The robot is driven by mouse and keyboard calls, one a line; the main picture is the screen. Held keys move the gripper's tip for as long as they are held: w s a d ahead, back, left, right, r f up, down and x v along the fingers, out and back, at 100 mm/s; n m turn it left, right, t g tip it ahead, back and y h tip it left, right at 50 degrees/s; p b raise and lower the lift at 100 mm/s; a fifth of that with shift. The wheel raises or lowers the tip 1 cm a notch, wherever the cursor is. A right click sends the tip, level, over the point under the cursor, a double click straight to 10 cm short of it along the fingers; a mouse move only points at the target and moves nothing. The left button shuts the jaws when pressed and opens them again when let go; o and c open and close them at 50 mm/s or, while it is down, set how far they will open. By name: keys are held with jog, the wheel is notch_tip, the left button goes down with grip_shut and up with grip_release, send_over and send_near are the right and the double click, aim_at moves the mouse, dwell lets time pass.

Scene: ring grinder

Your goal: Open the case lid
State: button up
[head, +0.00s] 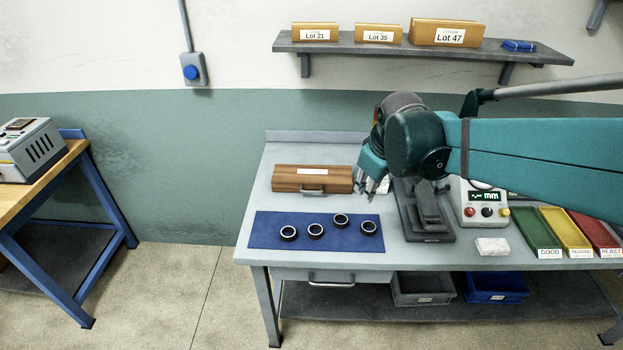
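A brown wooden case (290,179) with a metal handle (313,190) at its front sits at the back left of the grey workbench. Its lid looks closed. My gripper (374,190) hangs over the bench just right of the case, pointing down and apart from it. The fingers are small and partly in shadow, so I cannot tell whether they are open or shut.
A blue mat (264,231) with several dark rings lies in front of the case. A dark grey stand (424,215) and a gauge box with buttons (479,205) are to the right. Green (534,234), yellow (566,232) and red (596,233) trays line the right side.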

jog(key=w+a+f+n+g+p, duration=0.1)
jog(key=w+a+f+n+p, duration=0.1)
jog(key=w+a+n+p, duration=0.3)
jog(key=w+a+f, duration=0.2)
jog(key=w+a, duration=0.2)
jog(key=w, duration=0.4)
jog(key=n+g+p, duration=0.2)
jog(key=n+p, duration=0.2)
send_near(311, 192)
jog(key=shift+a+r, duration=0.1)
jog(key=shift+a, duration=0.1)
jog(key=shift+w+f, duration=0.25)
jog(key=shift+f, duration=1.05)
jog(key=shift+w+f, duration=0.2)
jog(key=shift+f, duration=1.05)
jog(key=shift+w+f, duration=0.25)
jog(key=shift+f, duration=1.05)
jog(key=shift+c, duration=0.2)
grip_shut()
